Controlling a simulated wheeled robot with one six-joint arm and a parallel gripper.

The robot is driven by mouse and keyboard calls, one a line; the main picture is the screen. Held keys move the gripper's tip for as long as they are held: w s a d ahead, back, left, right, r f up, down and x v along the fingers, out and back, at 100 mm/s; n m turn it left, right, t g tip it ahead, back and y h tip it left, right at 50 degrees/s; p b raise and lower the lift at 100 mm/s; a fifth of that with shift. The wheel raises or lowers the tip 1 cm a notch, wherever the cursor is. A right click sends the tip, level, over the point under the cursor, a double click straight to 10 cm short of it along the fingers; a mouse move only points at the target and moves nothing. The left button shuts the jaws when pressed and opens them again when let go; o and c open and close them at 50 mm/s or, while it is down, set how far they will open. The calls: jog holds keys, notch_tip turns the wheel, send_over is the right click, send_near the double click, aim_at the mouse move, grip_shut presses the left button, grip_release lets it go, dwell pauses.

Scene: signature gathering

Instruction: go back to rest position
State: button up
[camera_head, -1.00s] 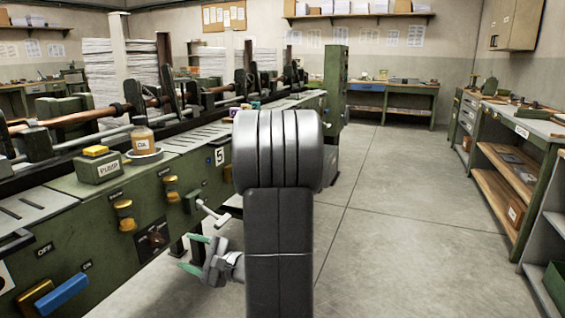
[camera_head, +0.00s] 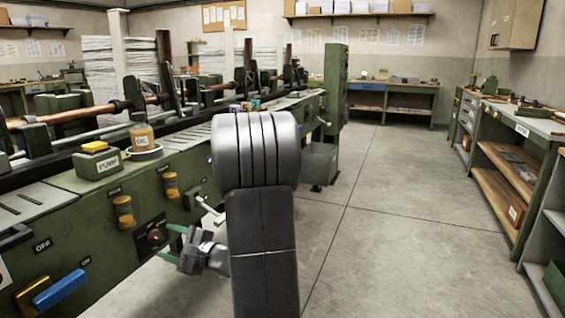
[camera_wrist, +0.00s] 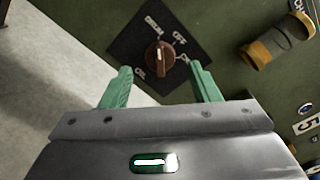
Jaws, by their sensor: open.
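My gripper (camera_head: 168,243) is low beside the green machine's front, left of my arm in the head view. It is open and holds nothing. In the wrist view its two green fingers (camera_wrist: 160,71) are apart, with a brown rotary knob (camera_wrist: 158,60) between and just beyond their tips. I cannot tell whether a finger touches the knob. The knob sits on a black plate with white lettering, and its pale mark points up in the wrist view. It also shows in the head view (camera_head: 154,237).
The long green machine (camera_head: 90,235) fills the left side, with yellow knobs, a blue handle (camera_head: 61,290) and a grey lever (camera_head: 208,210) close to my gripper. An oil jar (camera_head: 142,137) stands on top. Open floor (camera_head: 380,240) lies right, before a workbench (camera_head: 530,135).

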jog(key=x, duration=0.3)
jog(key=shift+r+p, duration=0.15)
jog(key=shift+p, duration=0.15)
jog(key=shift+d+r+m+p, duration=0.15)
jog(key=shift+m+p, duration=0.45)
jog(key=shift+p, duration=0.35)
jog(key=m+p, duration=0.3)
jog(key=p, duration=0.2)
jog(key=shift+m+p, duration=0.3)
jog(key=shift+p, duration=0.1)
jog(key=m+p, duration=0.5)
jog(key=p, duration=0.3)
jog(key=shift+s, duration=0.1)
jog(key=v, duration=0.8)
jog(key=shift+s+d+f, duration=0.15)
jog(key=shift+d+f, duration=0.15)
